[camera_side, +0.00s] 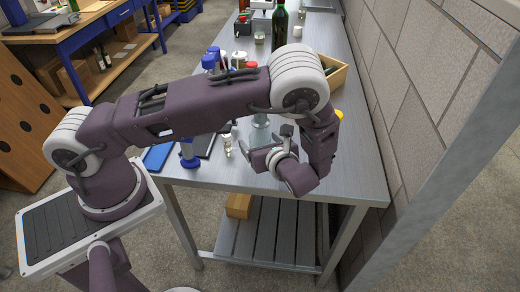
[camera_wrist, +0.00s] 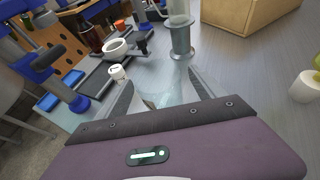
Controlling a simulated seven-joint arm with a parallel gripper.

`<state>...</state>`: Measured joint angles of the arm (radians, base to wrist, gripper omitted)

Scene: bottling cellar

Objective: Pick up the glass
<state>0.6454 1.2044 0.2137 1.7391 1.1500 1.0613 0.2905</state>
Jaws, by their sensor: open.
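A clear glass (camera_wrist: 172,86) shows faintly between my fingers in the wrist view, low over the steel bench. Its outline is hard to make out, and I cannot tell whether the fingers touch it. My gripper (camera_wrist: 160,78) is open, one finger on each side of the glass. In the side view my gripper (camera_side: 268,152) is low over the near part of the bench. The glass cannot be told apart there behind the gripper and wrist.
A clear cylinder on a round foot (camera_wrist: 181,38) stands just beyond the glass. A wooden box (camera_side: 337,76) is at the bench's right side, by the wall. A small bottle (camera_side: 228,147) and blue-capped items crowd the left.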

